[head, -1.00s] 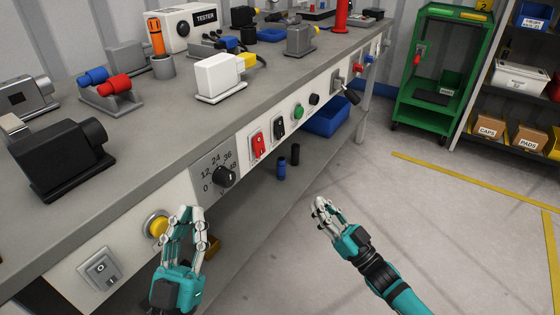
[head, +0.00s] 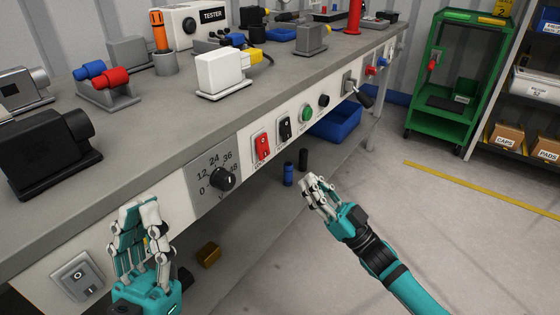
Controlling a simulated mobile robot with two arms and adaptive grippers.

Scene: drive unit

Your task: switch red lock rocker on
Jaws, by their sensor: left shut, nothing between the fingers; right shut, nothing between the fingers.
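The red lock rocker (head: 262,147) is on the bench's front panel, between the black voltage dial (head: 223,179) and a black rocker (head: 285,129). Its exact tilt is too small to tell. My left gripper (head: 138,215) is shut and empty, in front of the panel's left part, left of and below the red rocker. It hides most of the yellow button. My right gripper (head: 313,186) is shut and empty, in front of the bench to the right of and below the red rocker, apart from it.
A grey switch (head: 77,278) is at the panel's left end. A green button (head: 306,113) and a key switch (head: 357,90) are further right. A blue bin (head: 337,121) is under the bench. Open floor lies to the right; a green cart (head: 448,105) stands behind.

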